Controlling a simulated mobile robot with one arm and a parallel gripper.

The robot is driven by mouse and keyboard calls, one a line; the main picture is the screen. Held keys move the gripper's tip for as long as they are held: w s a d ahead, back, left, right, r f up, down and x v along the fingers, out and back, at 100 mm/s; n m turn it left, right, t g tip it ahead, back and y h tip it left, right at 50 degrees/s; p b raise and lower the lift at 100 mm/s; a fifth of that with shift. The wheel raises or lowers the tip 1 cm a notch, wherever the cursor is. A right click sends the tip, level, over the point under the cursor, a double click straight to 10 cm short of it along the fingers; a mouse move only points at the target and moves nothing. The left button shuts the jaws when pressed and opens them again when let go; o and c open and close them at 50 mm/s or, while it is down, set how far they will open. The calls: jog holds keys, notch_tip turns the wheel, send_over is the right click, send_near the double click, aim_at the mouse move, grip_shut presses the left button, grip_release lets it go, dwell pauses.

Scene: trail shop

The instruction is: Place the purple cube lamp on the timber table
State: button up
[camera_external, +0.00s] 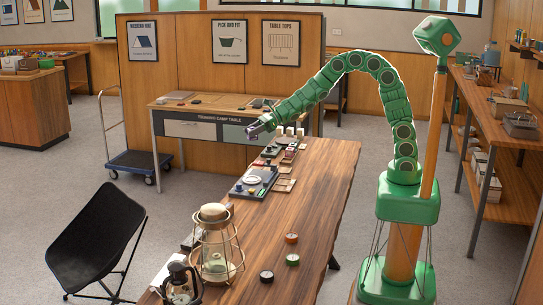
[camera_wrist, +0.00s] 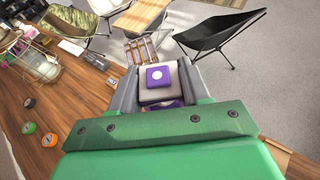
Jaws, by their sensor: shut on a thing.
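The purple cube lamp (camera_wrist: 160,78) has a purple top with a white dot and a pale body. It sits between the two grey fingers of my gripper (camera_wrist: 157,88), which is shut on it. In the external view my gripper (camera_external: 257,130) is up in the air by the far left end of the long timber table (camera_external: 312,190); the lamp is too small to make out there. The timber table also shows at the left of the wrist view (camera_wrist: 62,125), to the side of the held lamp. The lamp's underside is hidden.
The right half is mostly clear. A black chair (camera_external: 97,240) stands left.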

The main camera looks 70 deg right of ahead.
jog(key=s+a+f+n+g+y, duration=0.1)
jog(key=s+a+f+n+g, duration=0.2)
jog(key=a, duration=0.9)
jog(key=s+a+f+n+g+y, duration=0.2)
jog(key=s+a+f+n+g, duration=0.2)
jog(key=s+a, duration=0.6)
jog(key=s+a+f+n+g+y, duration=0.2)
jog(key=s+a+f+n+g, duration=0.2)
jog(key=a, duration=1)
jog(key=s+f, duration=0.1)
jog(key=s, duration=0.2)
jog(key=shift+f+g, duration=0.15)
jog(key=shift+g, duration=0.25)
jog(key=shift+w+a, duration=0.1)
jog(key=shift+a, duration=0.05)
jog(key=w+a+f, duration=0.8)
jog(key=shift+w, duration=0.2)
jog(key=shift+w+a+f, duration=0.3)
jog(key=shift+w+a, duration=0.05)
jog(key=shift+w+a+f, duration=0.2)
jog(key=shift+f, duration=0.2)
jog(key=shift+w+a+f, duration=0.15)
jog(key=shift+f, duration=1.45)
